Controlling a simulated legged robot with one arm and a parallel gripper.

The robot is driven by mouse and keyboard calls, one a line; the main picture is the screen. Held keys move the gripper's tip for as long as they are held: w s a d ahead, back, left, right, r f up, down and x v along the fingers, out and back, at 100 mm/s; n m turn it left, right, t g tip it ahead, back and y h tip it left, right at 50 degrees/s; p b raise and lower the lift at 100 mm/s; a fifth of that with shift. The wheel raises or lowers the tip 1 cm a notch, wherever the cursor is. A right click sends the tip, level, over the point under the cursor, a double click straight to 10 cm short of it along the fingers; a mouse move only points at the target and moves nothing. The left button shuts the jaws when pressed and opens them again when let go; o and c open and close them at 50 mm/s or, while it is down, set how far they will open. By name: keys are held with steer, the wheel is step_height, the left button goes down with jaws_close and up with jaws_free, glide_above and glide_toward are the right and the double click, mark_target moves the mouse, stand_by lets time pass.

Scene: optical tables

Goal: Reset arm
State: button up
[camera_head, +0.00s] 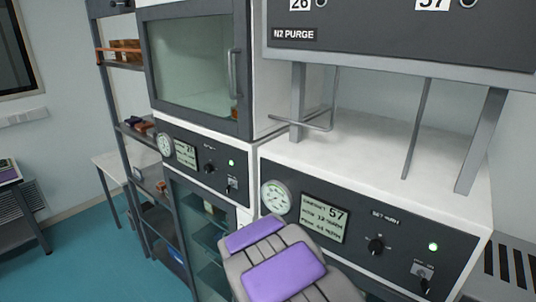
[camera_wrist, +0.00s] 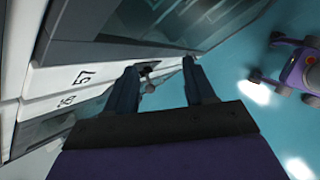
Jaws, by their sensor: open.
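My gripper (camera_wrist: 161,68) shows in the wrist view with its two dark fingers spread wide apart. Nothing is held between them. A small dark and pale fitting, perhaps a knob, shows behind the gap, and I cannot tell its distance. In the head view my purple and grey arm (camera_head: 284,276) reaches up from the bottom edge, in front of the lower cabinet panel. The fingers cannot be made out there.
A control panel (camera_head: 371,240) with gauge, display and knob stands close behind my arm. A glass-door chamber (camera_head: 190,60) is left of it, then a shelf rack (camera_head: 150,175). White fronts labelled 57 (camera_wrist: 84,76) border the wrist view's left. Teal floor (camera_head: 65,255) is open at left.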

steer(key=s+d+r+m+g+h+b, duration=0.15)
steer(key=s+d+m+g+b, duration=0.25)
steer(key=s+d+m+b, duration=0.75)
steer(key=s+f+m+g+y+b, duration=0.1)
steer(key=s+m, duration=0.2)
steer(key=s, duration=0.6)
steer(key=s+f+m+g+y+b, duration=0.1)
steer(key=s+m, duration=0.3)
steer(key=s, duration=0.6)
steer(key=s+a+f+m+g+y+b, duration=0.1)
steer(key=s+f+m+g+y+b, duration=0.1)
steer(key=s, duration=0.7)
steer(key=shift+s+f+m+y, duration=0.3)
steer(key=shift+f+m+y, duration=0.2)
steer(key=shift+m, duration=0.35)
